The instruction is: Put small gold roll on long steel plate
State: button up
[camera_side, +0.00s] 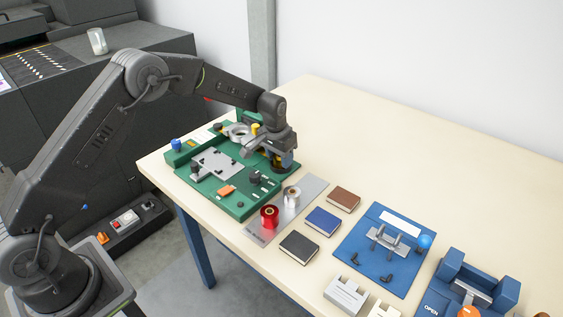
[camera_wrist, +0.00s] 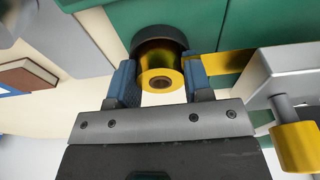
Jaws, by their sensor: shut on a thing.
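My gripper (camera_side: 284,159) is at the right rear corner of the green machine. In the wrist view my gripper (camera_wrist: 159,75) has its blue fingers shut on either side of the small gold roll (camera_wrist: 161,66). A dark round disc lies behind the roll, and a gold strip shows to its right. Whether the roll is clear of the disc I cannot tell. In the side view the roll is hidden by the fingers. The long steel plate (camera_side: 259,233) lies beside the machine, bearing a red roll (camera_side: 269,217) and a silver roll (camera_side: 291,196).
The green machine (camera_side: 238,205) has a grey plate and small fittings. A yellow-ended post (camera_wrist: 297,147) stands right of the fingers in the wrist view. Brown (camera_side: 343,199), blue (camera_side: 322,221) and black (camera_side: 299,247) books lie right of the steel plate. A blue fixture (camera_side: 370,262) stands farther right.

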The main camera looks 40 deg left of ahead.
jog(key=shift+r, duration=3.65)
notch_tip(320, 180, up, 3)
jog(key=s, duration=0.3)
send_over(312, 184)
jog(key=f, duration=0.7)
jog(key=shift+s, duration=0.35)
jog(key=shift+f, duration=2)
jog(key=shift+f, duration=0.2)
